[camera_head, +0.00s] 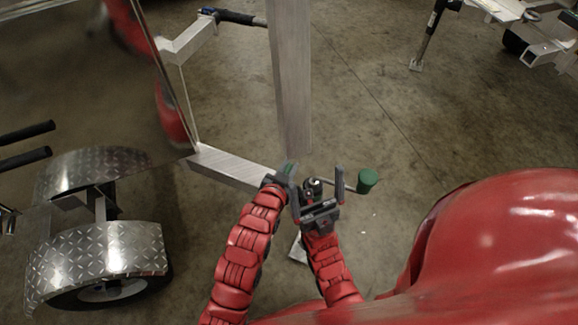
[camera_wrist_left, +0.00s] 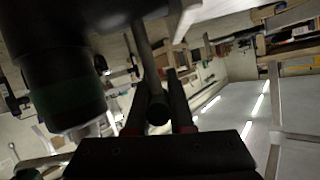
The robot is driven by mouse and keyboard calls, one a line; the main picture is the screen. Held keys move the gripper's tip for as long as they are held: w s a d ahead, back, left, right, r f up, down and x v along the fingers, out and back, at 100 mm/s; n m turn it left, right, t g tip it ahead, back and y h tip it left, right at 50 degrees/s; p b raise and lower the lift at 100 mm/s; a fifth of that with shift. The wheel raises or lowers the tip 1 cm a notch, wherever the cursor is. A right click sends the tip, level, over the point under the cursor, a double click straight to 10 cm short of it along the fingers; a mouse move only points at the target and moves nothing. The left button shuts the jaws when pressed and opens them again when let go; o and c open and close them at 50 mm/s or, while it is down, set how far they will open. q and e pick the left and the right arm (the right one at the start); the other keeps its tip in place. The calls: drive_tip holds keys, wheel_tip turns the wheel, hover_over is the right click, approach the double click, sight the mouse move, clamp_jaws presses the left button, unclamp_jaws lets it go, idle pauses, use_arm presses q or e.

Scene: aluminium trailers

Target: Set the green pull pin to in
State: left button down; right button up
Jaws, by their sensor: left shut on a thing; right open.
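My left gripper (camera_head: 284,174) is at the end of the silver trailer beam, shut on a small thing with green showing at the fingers. In the left wrist view the left gripper (camera_wrist_left: 157,108) has its two fingers on either side of a dark rod with a rounded, faintly green end, which looks like the green pull pin (camera_wrist_left: 158,112). How far in the pin sits cannot be told. My right gripper (camera_head: 319,188) is open just right of the left one, with its fingers spread and a dark round part between them.
The trailer's diamond-plate fender (camera_head: 95,255) and wheel are at lower left.

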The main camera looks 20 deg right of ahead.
use_arm(q)
drive_tip(key=shift+s+f, duration=0.1)
drive_tip(key=shift+f, duration=1.9)
drive_tip(key=c, duration=0.8)
unclamp_jaws()
drive_tip(key=shift+r, duration=0.1)
drive_tip(key=p+v, duration=0.3)
drive_tip(key=v, duration=1.4)
drive_tip(key=shift+a, duration=0.2)
drive_tip(key=shift+r, duration=0.1)
